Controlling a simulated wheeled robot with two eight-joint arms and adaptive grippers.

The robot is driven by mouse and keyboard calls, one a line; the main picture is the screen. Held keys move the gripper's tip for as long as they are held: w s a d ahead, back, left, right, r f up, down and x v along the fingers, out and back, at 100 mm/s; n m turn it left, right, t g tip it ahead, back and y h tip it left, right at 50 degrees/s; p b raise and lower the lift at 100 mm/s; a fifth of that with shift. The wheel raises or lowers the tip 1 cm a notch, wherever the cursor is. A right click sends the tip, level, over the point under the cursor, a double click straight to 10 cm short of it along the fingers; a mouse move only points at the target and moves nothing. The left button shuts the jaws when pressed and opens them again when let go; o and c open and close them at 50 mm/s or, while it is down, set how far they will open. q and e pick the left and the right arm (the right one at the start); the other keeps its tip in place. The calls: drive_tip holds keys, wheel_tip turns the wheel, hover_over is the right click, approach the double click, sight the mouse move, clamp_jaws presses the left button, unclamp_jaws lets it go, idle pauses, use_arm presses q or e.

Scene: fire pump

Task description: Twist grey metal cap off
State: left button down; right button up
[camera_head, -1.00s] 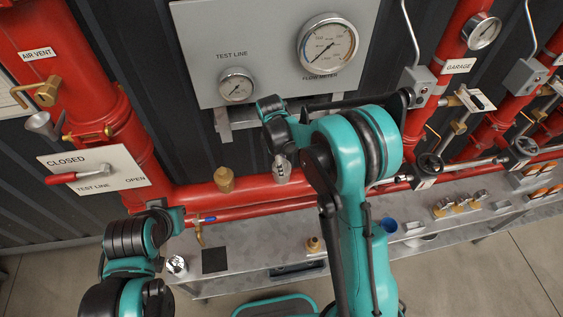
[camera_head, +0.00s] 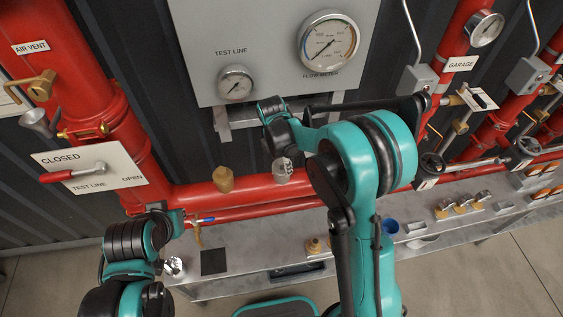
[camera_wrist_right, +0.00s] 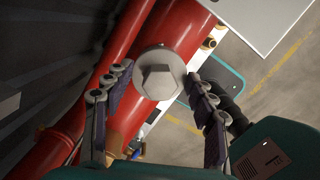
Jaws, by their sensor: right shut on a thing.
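The grey metal cap (camera_head: 282,172) sits on top of the horizontal red pipe (camera_head: 250,189), right of a brass plug. In the right wrist view the cap (camera_wrist_right: 160,76) shows a hex head on a round flange, seen nearly end-on. My right gripper (camera_wrist_right: 160,70) has one dark padded finger on each side of the cap and is shut on it. In the head view this gripper (camera_head: 283,153) is small and partly hidden by my own wrist. My left arm is at the lower left; its gripper cannot be made out.
The brass plug (camera_head: 223,179) stands close left of the cap. A gauge panel (camera_head: 270,60) is behind. Below, a metal shelf (camera_head: 255,250) carries brass fittings (camera_head: 314,246), a blue cup (camera_head: 390,226) and a silver part (camera_head: 173,267). A red-handled lever (camera_head: 72,175) is at left.

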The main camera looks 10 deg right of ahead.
drive_tip(key=n+b, duration=0.1)
drive_tip(key=n, duration=0.2)
drive_tip(key=shift+f+n, duration=0.1)
drive_tip(key=shift+n, duration=0.2)
drive_tip(key=shift+n+t+y, duration=0.3)
drive_tip(key=shift+n, duration=1.1)
drive_tip(key=shift+b, duration=0.3)
drive_tip(key=shift+n, duration=0.7)
drive_tip(key=shift+r+p, duration=1.8)
drive_tip(key=shift+r, duration=1.3)
drive_tip(key=shift+f, duration=0.1)
